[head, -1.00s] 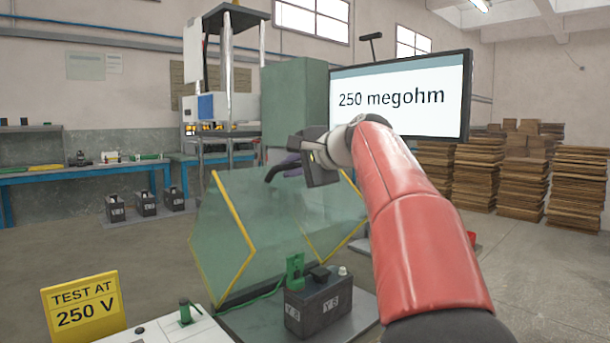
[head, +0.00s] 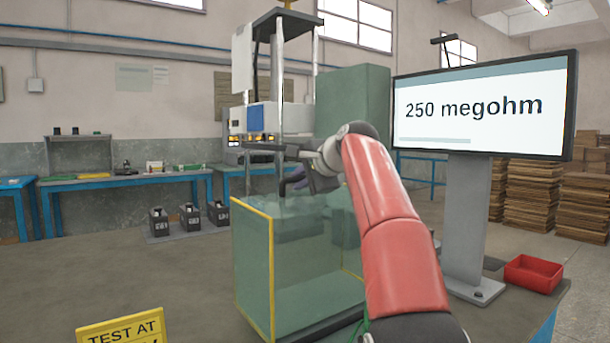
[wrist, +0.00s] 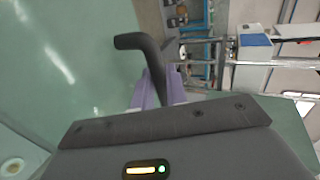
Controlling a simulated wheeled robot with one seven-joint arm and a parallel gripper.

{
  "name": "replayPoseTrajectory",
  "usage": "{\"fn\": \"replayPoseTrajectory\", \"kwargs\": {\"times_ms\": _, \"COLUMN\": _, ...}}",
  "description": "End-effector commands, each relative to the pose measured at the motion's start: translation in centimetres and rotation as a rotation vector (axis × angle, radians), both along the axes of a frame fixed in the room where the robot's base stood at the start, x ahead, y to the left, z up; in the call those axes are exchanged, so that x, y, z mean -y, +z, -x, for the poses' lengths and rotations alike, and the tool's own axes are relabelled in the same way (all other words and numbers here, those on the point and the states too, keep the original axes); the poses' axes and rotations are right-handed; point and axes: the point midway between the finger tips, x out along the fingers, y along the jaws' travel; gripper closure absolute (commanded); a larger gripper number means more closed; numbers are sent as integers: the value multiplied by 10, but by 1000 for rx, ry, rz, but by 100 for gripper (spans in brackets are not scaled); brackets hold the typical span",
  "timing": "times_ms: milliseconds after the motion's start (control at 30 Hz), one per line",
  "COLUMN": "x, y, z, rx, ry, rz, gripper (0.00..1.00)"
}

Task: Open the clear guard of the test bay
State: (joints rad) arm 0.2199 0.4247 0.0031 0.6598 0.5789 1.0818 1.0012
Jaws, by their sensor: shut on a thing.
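The clear guard (head: 305,255) of the test bay is a green-tinted box with yellow edges. In the head view it stands on the bench in front of me with its yellow rim upright on the left side. My gripper (head: 293,178) is at its top, partly hidden by my own wrist. In the wrist view, the lavender fingers of my gripper (wrist: 158,95) are closed around the bent black handle (wrist: 150,55) of the guard. The guard's clear panel fills the left of that view. The bay's base and the battery are out of the head view.
A monitor (head: 475,105) reading "250 megohm" stands to the right on a grey post, with a red tray (head: 533,273) beside it. A yellow "TEST AT" sign (head: 120,328) is at bottom left. Several black batteries (head: 190,219) stand farther back.

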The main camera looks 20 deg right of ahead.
Motion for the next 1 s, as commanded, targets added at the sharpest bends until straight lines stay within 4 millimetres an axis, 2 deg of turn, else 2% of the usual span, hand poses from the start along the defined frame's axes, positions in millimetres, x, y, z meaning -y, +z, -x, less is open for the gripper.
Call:
{"fn": "replayPoseTrajectory", "kwargs": {"times_ms": 500, "x": -2, "y": 1, "z": -1, "rx": -11, "ry": 0, "rz": 9, "gripper": 100}}
{"fn": "replayPoseTrajectory", "kwargs": {"times_ms": 533, "x": -2, "y": 1, "z": -1, "rx": -11, "ry": 0, "rz": 9, "gripper": 84}}
{"fn": "replayPoseTrajectory", "kwargs": {"times_ms": 567, "x": -2, "y": 1, "z": -1, "rx": -11, "ry": 0, "rz": 9, "gripper": 81}}
{"fn": "replayPoseTrajectory", "kwargs": {"times_ms": 867, "x": -1, "y": 0, "z": 0, "rx": -15, "ry": -1, "rz": 8, "gripper": 80}}
{"fn": "replayPoseTrajectory", "kwargs": {"times_ms": 1000, "x": 4, "y": 7, "z": 13, "rx": -13, "ry": -3, "rz": 8, "gripper": 80}}
